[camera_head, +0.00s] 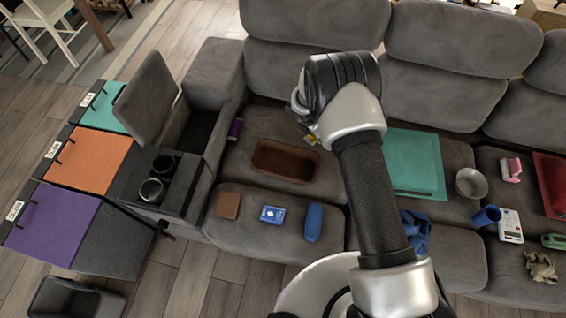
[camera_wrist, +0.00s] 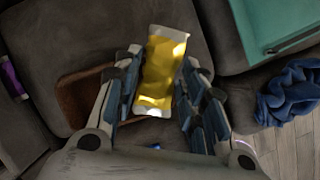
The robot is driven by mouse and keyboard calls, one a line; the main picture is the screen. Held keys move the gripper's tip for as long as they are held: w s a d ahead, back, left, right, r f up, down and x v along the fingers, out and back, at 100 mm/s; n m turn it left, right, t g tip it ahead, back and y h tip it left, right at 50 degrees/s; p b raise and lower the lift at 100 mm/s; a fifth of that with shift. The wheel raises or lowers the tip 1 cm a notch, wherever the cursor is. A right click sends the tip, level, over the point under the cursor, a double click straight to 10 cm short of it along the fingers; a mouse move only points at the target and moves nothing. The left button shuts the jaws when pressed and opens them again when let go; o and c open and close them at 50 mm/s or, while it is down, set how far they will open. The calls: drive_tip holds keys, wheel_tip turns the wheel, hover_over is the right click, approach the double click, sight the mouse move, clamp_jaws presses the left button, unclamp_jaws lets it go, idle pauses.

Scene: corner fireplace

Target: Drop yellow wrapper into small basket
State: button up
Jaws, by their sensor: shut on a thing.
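The yellow wrapper (camera_wrist: 162,70) is between the fingers of my gripper (camera_wrist: 158,88) in the wrist view, its pale ends showing. My gripper is shut on it. In the head view, a bit of the wrapper (camera_head: 313,139) shows under my gripper (camera_head: 308,130), which mostly hides it. The small brown basket (camera_head: 285,178) sits on the sofa seat, just left of and below the gripper in the picture. Part of the basket (camera_wrist: 68,98) shows left of the fingers in the wrist view; the rest is hidden behind the gripper. The wrapper appears above the seat, beside the basket.
A brown wallet-like item (camera_head: 228,205), a blue-and-white pack (camera_head: 271,214) and a blue case (camera_head: 314,222) lie in front of the basket. A purple item (camera_head: 235,129) lies to its left. A teal folder (camera_head: 415,163) and blue cloth (camera_head: 416,232) lie to the right.

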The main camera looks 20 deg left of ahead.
drive_tip(key=s+a+f+n+y+b, duration=0.2)
drive_tip(key=a+f+n, duration=0.4)
drive_tip(key=f, duration=0.6)
drive_tip(key=shift+s+a+f+n+t+y+b, duration=0.35)
drive_tip(key=shift+s+a+b, duration=0.45)
drive_tip(key=shift+a+b, duration=0.5)
drive_tip(key=o, duration=0.7)
drive_tip(key=shift+r, duration=0.1)
drive_tip(key=shift+o, duration=0.2)
drive_tip(key=v, duration=1.2)
